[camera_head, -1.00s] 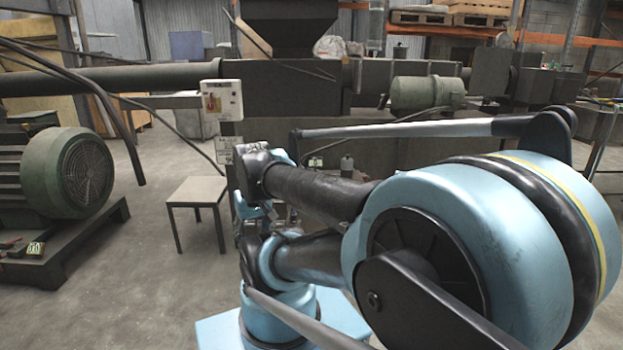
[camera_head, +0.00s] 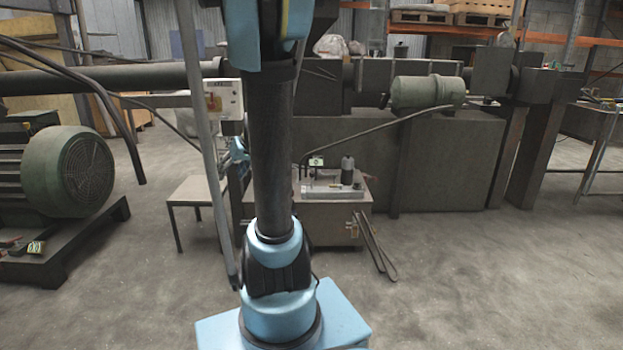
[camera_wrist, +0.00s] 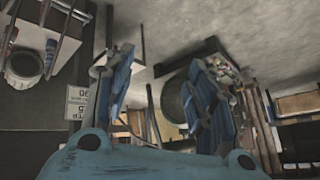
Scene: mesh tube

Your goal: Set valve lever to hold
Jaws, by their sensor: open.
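A white panel box (camera_head: 229,99) stands on a post left of centre in the head view, with an orange-brown part on its left side, partly behind my arm. I cannot tell whether that part is the valve lever, and no lever setting can be read. My gripper (camera_wrist: 160,62) shows in the wrist view with its two blue fingers spread wide apart and nothing between them. In the head view my arm hides most of the gripper, with a blue bit (camera_head: 238,150) showing just below the panel box.
A low machine unit (camera_head: 325,215) with a dark cylinder (camera_head: 347,171) and a small green-and-white tag stands right behind my arm. A small table (camera_head: 190,190) is at its left. A big green motor (camera_head: 70,172) stands far left. Floor at right is clear.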

